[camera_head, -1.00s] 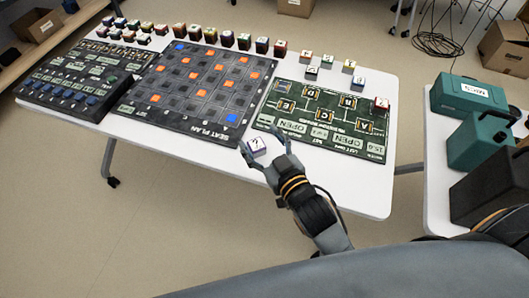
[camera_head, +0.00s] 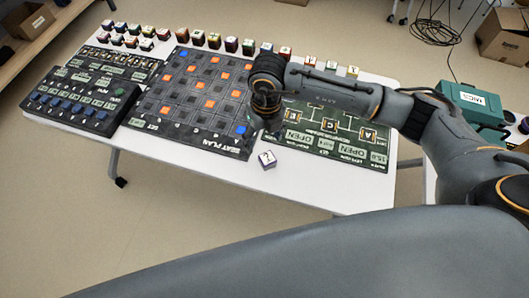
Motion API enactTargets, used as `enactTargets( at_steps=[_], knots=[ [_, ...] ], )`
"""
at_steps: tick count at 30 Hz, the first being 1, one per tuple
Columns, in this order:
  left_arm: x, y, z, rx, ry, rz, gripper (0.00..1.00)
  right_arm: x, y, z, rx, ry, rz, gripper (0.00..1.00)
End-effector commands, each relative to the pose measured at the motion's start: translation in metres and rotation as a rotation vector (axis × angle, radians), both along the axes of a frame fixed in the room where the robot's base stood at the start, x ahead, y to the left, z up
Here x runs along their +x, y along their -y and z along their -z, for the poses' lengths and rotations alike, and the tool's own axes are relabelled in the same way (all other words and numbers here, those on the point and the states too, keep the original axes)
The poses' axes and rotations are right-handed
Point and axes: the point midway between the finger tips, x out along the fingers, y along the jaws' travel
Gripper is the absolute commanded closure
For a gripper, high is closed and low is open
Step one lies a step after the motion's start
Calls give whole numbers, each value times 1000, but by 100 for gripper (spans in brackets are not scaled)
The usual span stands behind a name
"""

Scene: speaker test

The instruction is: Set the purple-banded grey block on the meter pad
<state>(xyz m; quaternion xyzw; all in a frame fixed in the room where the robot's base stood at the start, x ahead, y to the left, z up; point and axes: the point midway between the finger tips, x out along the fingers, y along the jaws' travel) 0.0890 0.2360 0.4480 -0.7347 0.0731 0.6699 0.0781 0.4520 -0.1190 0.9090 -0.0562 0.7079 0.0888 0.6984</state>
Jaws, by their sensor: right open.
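The purple-banded grey block (camera_head: 267,160) has a white top with a "?" mark. It sits on the white table just in front of the near-left corner of the green circuit board (camera_head: 325,150). My right gripper (camera_head: 271,128) is open and points down, above and behind the block in the picture, apart from it. Its fingers are dark and small, and my right arm crosses over the green board and hides much of it. I cannot make out the meter pad for sure; a "15.0" readout (camera_head: 376,158) shows at the board's near right. My left gripper is not in view.
A seat plan board (camera_head: 170,125) with orange and blue squares lies left of the block, and a black control panel (camera_head: 70,105) farther left. Several small blocks line the far edge.

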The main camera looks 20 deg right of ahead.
Motion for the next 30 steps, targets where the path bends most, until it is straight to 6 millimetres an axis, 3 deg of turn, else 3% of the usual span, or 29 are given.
enactTargets(
  at_steps=[3,13,23,30],
  knots=[
    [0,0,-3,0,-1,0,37,6,13,4,-51,14,16,32],
    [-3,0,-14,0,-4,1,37,4,12,65,-48,11,14,32],
    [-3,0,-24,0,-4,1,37,4,14,93,-47,12,14,32],
    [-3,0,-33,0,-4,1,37,4,16,128,-45,13,13,32]
  ],
)
